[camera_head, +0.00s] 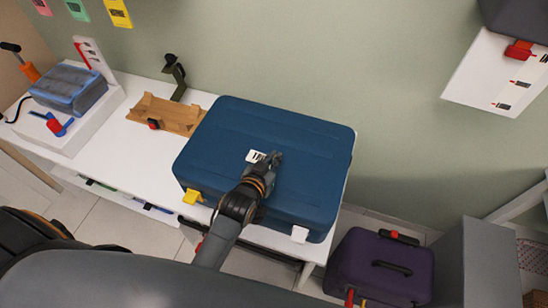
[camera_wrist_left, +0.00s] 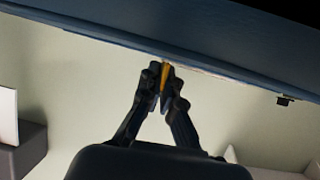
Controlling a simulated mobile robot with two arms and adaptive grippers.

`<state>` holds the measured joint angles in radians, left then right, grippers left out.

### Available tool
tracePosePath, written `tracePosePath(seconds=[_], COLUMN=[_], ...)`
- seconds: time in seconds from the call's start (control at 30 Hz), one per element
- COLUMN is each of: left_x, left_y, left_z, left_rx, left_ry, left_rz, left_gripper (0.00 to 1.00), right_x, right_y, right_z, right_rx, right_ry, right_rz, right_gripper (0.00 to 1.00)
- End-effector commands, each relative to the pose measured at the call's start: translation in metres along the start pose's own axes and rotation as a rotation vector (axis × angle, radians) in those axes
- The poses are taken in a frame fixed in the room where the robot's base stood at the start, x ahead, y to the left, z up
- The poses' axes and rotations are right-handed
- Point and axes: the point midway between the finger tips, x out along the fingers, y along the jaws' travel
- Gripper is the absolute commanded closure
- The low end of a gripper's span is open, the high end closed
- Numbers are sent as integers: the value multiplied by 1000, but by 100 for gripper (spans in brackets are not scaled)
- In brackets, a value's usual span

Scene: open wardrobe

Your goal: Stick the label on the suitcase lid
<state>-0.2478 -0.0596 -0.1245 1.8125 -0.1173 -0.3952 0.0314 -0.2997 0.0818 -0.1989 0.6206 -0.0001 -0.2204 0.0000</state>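The blue suitcase (camera_head: 310,140) lies closed on the white table, lid up. A small white label with black print (camera_head: 256,156) shows above the middle of the lid, beside the tip of my left gripper (camera_head: 273,159). In the left wrist view the fingers (camera_wrist_left: 163,78) are drawn together on a thin orange-yellow strip, which looks like the label edge-on. The suitcase's blue edge (camera_wrist_left: 120,38) runs across the top there. The gripper hides part of the label, and I cannot tell whether the label touches the lid. My right gripper is not in view.
A wooden stand (camera_head: 168,113) and a dark green bracket (camera_head: 174,75) stand left of the suitcase. A blue-lidded container (camera_head: 68,90) is farther left. A purple case (camera_head: 380,268) stands on the floor at right. A white panel (camera_head: 490,75) hangs on the wall.

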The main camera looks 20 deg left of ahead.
Motion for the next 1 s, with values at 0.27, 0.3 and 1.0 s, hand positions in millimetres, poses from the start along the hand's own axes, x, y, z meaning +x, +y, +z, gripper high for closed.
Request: tracePosePath(seconds=[0.27,0.3,1.0], left_x=[0,0,3], left_y=[0,0,0], left_z=[1,1,7], left_rx=[0,0,0], left_ry=[0,0,-3], left_rz=[0,0,0], left_gripper=[100,100,100], right_x=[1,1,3], right_y=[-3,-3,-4], right_z=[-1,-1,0], right_rx=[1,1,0], right_ry=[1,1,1], right_rz=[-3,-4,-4], right_gripper=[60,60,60])
